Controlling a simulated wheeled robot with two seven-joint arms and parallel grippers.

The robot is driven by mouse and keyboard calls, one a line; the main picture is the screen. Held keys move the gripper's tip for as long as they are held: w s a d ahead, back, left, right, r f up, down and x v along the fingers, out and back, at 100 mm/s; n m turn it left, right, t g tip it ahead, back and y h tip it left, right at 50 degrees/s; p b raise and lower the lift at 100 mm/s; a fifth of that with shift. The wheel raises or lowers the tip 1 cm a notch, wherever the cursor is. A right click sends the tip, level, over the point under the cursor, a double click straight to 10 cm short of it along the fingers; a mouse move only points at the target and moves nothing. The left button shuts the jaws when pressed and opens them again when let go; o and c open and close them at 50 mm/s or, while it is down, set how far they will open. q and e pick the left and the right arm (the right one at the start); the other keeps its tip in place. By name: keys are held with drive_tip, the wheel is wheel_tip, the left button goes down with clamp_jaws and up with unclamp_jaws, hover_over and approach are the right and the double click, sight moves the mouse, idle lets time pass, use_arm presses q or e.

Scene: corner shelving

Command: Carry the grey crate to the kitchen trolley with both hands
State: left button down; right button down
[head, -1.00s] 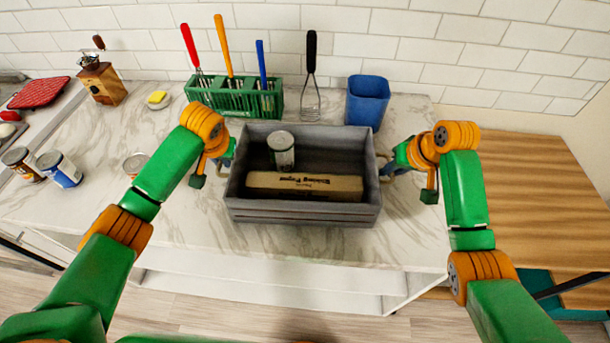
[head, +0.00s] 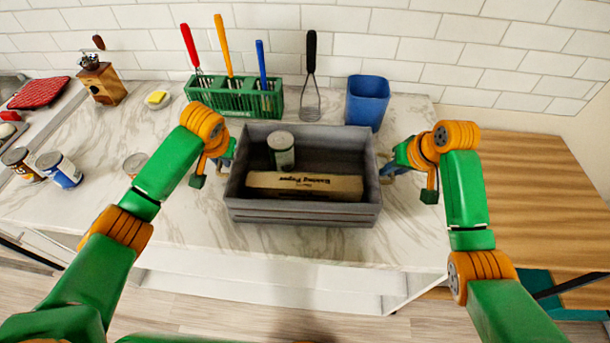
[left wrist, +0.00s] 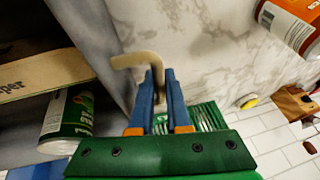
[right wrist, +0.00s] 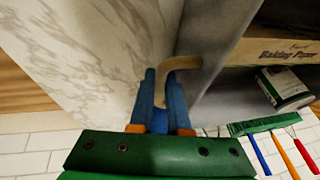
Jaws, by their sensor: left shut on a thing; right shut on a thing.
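The grey crate (head: 300,213) sits on the marble counter in the middle of the head view. It holds a green-labelled can (head: 281,150) and a long box of baking paper (head: 304,186). My left gripper (head: 226,160) is shut on the handle at the crate's left end; the left wrist view shows the curved tan handle (left wrist: 135,60) between its blue fingers. My right gripper (head: 388,168) is shut on the handle at the right end; the right wrist view shows that handle (right wrist: 180,63) between its fingers. A wooden-topped surface (head: 530,210), possibly the kitchen trolley, stands at the right.
Behind the crate stand a green utensil rack (head: 235,100), a black-handled whisk (head: 311,75) and a blue container (head: 367,101). Several cans, one blue and white (head: 60,170), are on the counter at left. The wooden top looks clear.

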use_arm(q)
drive_tip(key=shift+w+r, duration=0.1)
drive_tip(key=shift+r, duration=0.1)
use_arm(e)
drive_tip(key=shift+w+r, duration=0.1)
drive_tip(key=shift+r, duration=0.15)
